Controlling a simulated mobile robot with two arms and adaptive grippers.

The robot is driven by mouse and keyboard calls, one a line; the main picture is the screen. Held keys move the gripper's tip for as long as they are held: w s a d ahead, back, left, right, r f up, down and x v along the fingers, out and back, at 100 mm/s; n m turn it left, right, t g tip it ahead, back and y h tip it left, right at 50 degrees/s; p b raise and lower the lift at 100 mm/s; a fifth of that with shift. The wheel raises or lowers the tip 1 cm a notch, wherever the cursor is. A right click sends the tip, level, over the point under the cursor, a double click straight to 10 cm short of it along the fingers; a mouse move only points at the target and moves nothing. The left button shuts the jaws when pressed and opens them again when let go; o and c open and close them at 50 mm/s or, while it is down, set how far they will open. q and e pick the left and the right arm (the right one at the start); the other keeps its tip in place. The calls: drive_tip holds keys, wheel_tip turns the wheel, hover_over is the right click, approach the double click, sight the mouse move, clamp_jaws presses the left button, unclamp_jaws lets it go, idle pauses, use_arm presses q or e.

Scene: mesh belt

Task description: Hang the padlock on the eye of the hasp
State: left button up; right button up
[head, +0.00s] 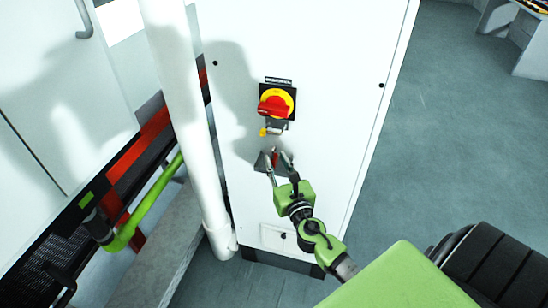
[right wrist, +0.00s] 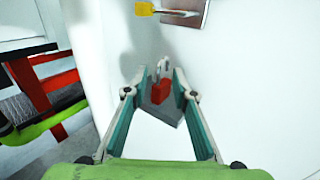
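The red padlock (head: 275,160) with a grey shackle is at a small dark grey plate or ledge (head: 261,163) on the white cabinet, below the rotary switch. In the right wrist view the padlock (right wrist: 160,92) is between the fingers, shackle pointing away. My right gripper (head: 280,163) is open around it, with gaps on both sides. The hasp (head: 276,126) is on the cabinet just under the red and yellow switch, above the gripper; its yellow part (right wrist: 144,8) shows at the top of the right wrist view. The eye is too small to make out. My left gripper is out of view.
The red rotary switch handle (head: 273,106) sticks out above the hasp. A thick white pipe (head: 190,120) runs down the cabinet's left side, and a green tube (head: 150,200) and red frame (head: 140,155) lie beyond it. The floor at the right (head: 460,150) is clear.

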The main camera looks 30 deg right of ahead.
drive_tip(key=shift+x, duration=1.15)
drive_tip(key=shift+s, duration=0.1)
drive_tip(key=shift+c, duration=0.4)
clamp_jaws()
